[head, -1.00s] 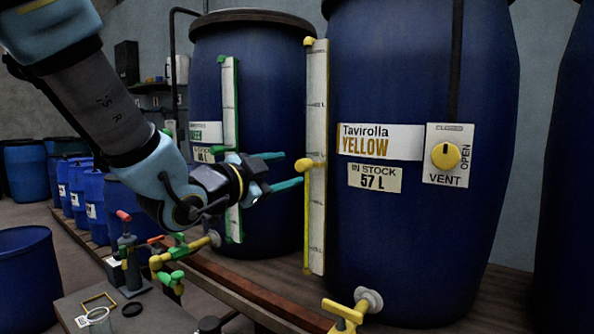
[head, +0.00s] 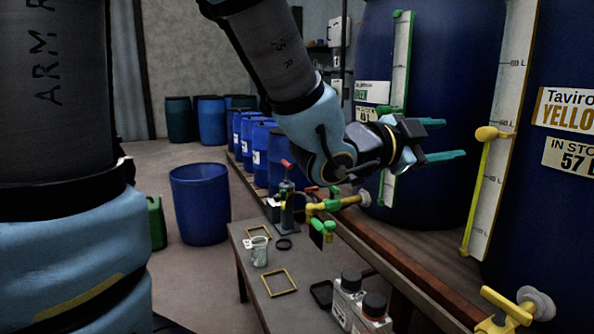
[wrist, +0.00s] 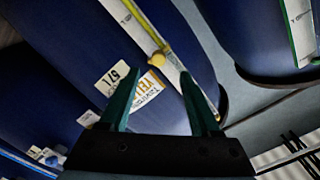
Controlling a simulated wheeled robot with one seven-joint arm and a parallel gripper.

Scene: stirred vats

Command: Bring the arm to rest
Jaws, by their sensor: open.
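My gripper (head: 440,142) is open and empty. Its two teal fingers point right in the head view, held in the air in front of the blue vats. The wrist view shows the spread fingers (wrist: 160,105) with nothing between them but the more distant yellow-labelled vat (wrist: 120,50) and its level gauge. My arm reaches down from the top of the head view, bent at the wrist joint. In the head view the yellow vat (head: 570,190) is cut off at the right edge, and the green-labelled vat (head: 440,90) stands behind my gripper.
A low table (head: 250,291) below my arm holds a glass beaker (head: 259,252), yellow frames (head: 279,283) and dark-capped bottles (head: 347,300).

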